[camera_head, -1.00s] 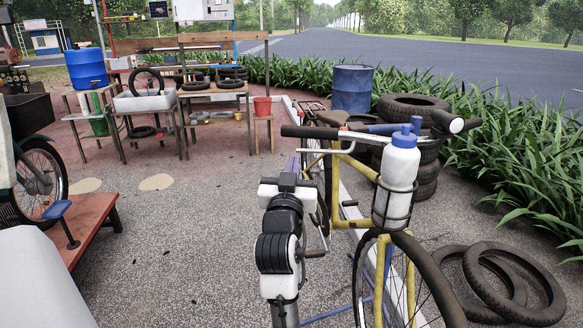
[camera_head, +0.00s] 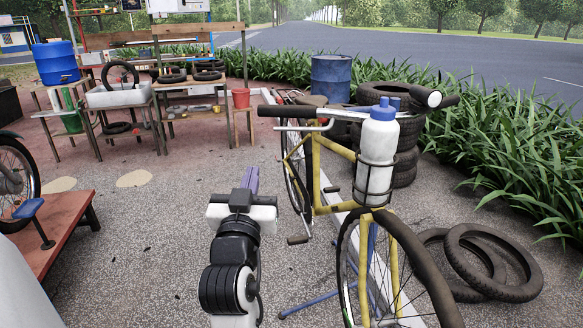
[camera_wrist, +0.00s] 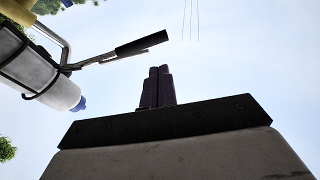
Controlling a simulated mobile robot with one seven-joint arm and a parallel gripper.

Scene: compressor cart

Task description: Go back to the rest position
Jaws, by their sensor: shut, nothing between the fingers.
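My gripper (camera_head: 251,176) is in the lower middle of the head view, with its purple-grey fingers pointing away from my body. It is empty and apart from the bicycle, to the left of it. In the wrist view the two fingers of my gripper (camera_wrist: 157,84) lie side by side, closed, against the sky. A yellow bicycle (camera_head: 320,185) stands to the right. A white bottle with a blue cap (camera_head: 377,148) sits in a wire holder at its front. The bottle also shows in the wrist view (camera_wrist: 40,70), at the left.
Worn tyres (camera_head: 492,262) lie on the ground at right, and a tyre stack (camera_head: 405,165) stands behind the bicycle near a blue drum (camera_head: 331,78). A red platform (camera_head: 60,232) is at left. Workbenches (camera_head: 190,92) stand at the back. Open ground lies between.

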